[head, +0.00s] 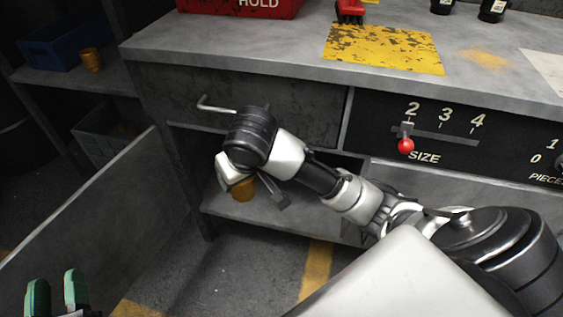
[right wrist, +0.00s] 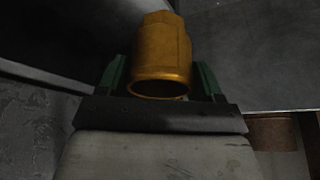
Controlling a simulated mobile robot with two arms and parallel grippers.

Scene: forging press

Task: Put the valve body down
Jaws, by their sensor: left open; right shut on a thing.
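The valve body (right wrist: 160,52) is a brass-coloured, stepped cylinder in the right wrist view. My right gripper (right wrist: 160,78) is shut on it, with one green finger on each side. Whether the valve body touches a surface is unclear. My left gripper (head: 55,290) is open and empty at the lower left of the head view.
The bench shelf (head: 290,222) lies below a drawer with a bar handle (head: 215,106). A SIZE panel with a red knob (head: 406,146) is right of it. At left, another brass piece (head: 91,60) stands beside a blue bin (head: 52,45). A grey panel (head: 110,220) stands left of the bench.

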